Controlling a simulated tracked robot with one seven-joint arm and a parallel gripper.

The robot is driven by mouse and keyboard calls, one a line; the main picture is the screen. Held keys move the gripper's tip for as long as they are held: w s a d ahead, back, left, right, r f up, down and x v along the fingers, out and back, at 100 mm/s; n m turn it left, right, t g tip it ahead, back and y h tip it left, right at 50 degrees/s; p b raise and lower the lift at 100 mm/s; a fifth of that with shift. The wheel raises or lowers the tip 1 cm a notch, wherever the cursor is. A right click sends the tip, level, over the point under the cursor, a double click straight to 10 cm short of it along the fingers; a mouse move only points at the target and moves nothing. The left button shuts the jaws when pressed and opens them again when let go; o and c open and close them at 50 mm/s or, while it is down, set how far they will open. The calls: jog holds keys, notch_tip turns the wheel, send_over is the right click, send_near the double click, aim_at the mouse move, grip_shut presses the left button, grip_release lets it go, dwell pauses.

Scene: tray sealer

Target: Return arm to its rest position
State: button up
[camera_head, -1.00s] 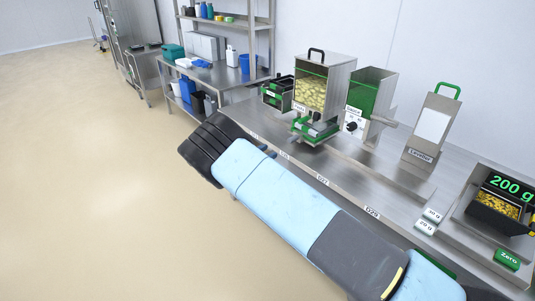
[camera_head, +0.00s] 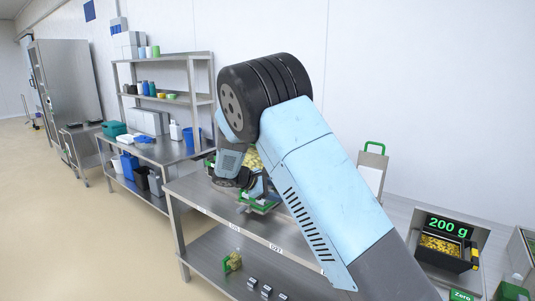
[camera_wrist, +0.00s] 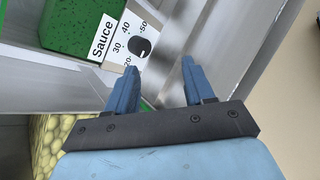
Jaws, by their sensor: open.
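In the head view my arm rises from the lower right to a bent black joint and folds down over the steel bench (camera_head: 258,222). The wrist end hangs near the hopper of pale yellow pieces (camera_head: 252,158), which is mostly hidden behind my arm. In the wrist view my gripper (camera_wrist: 158,66) has its two blue fingers apart with nothing between them. Beyond them is the green-filled Sauce dispenser (camera_wrist: 85,22) with its black dial (camera_wrist: 139,46). Round yellow pieces (camera_wrist: 45,140) show at the lower left. In the head view the fingertips are largely hidden.
A scale reading 200 g (camera_head: 447,226) holds a black tray of yellow pieces (camera_head: 440,245) at the right. The Leveller (camera_head: 372,170) stands behind my arm. A shelving bench (camera_head: 160,150) stands at the left. Open floor (camera_head: 60,220) lies left of the bench.

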jog(key=s+d+r+m+g+y, duration=0.3)
jog(key=s+d+r+m+y, duration=0.4)
jog(key=s+d+r, duration=0.9)
jog(key=s+d+r+m+t+y, duration=0.1)
jog(key=s+m, duration=0.3)
jog(key=s, duration=0.9)
jog(key=s+d+r+m+t+y, duration=0.2)
jog(key=s+d+r+m, duration=0.1)
jog(key=s, duration=0.9)
jog(key=shift+s+d+m+t, duration=0.35)
jog(key=shift+d+m, duration=0.1)
jog(key=shift+m, duration=0.65)
